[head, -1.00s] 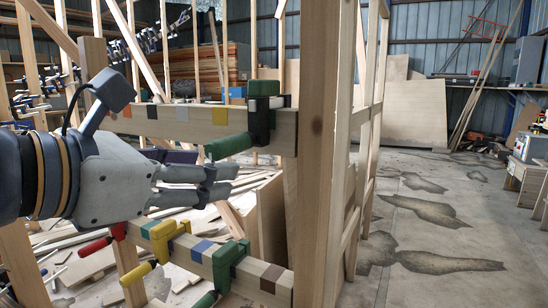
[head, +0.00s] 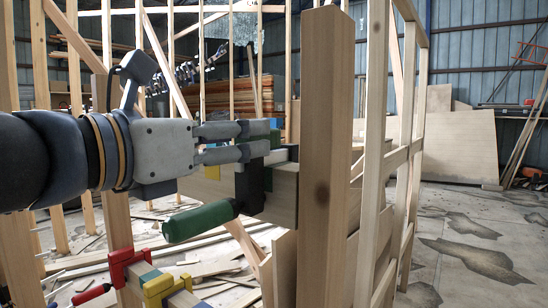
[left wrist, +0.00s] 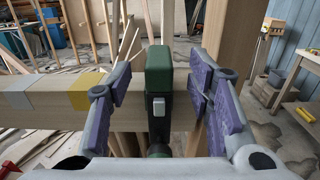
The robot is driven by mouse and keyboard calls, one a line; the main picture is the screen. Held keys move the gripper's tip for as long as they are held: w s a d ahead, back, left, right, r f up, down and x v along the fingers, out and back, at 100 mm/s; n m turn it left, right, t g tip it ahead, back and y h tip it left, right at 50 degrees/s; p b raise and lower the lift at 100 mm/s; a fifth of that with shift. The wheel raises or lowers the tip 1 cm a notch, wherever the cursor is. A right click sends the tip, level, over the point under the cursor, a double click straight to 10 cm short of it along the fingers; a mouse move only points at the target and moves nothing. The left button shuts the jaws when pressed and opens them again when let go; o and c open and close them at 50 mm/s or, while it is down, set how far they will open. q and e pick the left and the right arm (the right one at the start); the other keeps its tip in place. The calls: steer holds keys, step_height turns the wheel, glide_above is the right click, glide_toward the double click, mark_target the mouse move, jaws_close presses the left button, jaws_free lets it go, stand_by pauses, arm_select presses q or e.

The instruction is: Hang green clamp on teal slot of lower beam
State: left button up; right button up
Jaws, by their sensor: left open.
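The green clamp (head: 252,185) hangs on the upper beam (head: 283,195) near its right end, its green handle (head: 200,221) pointing left and down. My left gripper (head: 262,141) is at the clamp's top. In the left wrist view the clamp (left wrist: 158,78) stands between the open, purple-padded fingers (left wrist: 160,85), with visible gaps on both sides. The lower beam (head: 186,299) is cut off at the bottom left. A teal slot (head: 148,279) shows on it between a red clamp and a yellow clamp. My right gripper is not in view.
The red clamp (head: 121,264) and yellow clamp (head: 163,287) sit on the lower beam. A thick upright post (head: 325,160) stands just right of the upper beam's end. A yellow slot (left wrist: 88,88) and scattered boards are to the left. Open floor (head: 470,250) lies right.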

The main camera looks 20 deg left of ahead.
mark_target(264, 136)
arm_select(q)
steer(key=x, duration=0.6)
steer(key=shift+w+f, duration=0.2)
steer(key=shift+w, duration=0.15)
steer(key=shift+s+r, duration=0.1)
jaws_close()
